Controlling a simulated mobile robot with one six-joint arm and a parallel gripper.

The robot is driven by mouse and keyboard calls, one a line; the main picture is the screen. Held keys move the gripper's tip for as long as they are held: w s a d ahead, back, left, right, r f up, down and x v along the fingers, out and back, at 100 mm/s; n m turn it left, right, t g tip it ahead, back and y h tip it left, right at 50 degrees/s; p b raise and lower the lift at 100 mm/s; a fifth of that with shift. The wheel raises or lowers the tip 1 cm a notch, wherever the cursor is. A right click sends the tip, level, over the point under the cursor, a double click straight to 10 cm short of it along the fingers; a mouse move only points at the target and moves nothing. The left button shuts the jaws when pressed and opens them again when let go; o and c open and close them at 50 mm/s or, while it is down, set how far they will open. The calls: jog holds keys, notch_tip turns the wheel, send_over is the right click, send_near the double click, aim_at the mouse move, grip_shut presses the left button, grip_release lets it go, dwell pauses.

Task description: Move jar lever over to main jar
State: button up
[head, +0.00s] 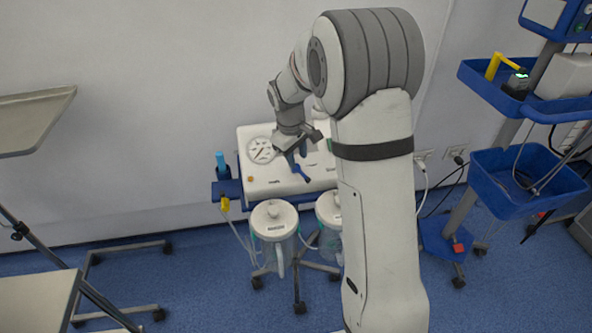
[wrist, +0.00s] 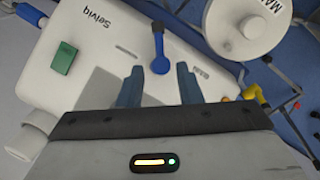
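The blue jar lever (head: 301,172) sits on top of the white suction unit (head: 262,182). In the wrist view the lever (wrist: 159,52) has a round hub and a narrow handle pointing up the picture. The main jar (head: 274,220) is the left jar in the head view; its white lid, labelled "MA…", shows at the upper right of the wrist view (wrist: 250,28). My gripper (wrist: 159,82) is open, its blue-grey fingers apart with the lever hub between and just beyond their tips. In the head view my gripper (head: 298,150) hangs over the unit. Contact with the lever cannot be told.
A second jar (head: 329,212) stands right of the main jar, partly behind my arm. A green switch (wrist: 65,57) is on the unit. A trolley with blue bins (head: 515,190) stands at the right, a table (head: 32,118) at the left. A wall is behind.

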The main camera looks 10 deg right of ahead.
aim_at(300, 170)
jog(key=f, duration=0.3)
jog(key=d+f, duration=0.1)
jog(key=f, duration=0.1)
jog(key=shift+w+f, duration=0.25)
jog(key=shift+f, duration=0.05)
jog(key=shift+c, duration=0.4)
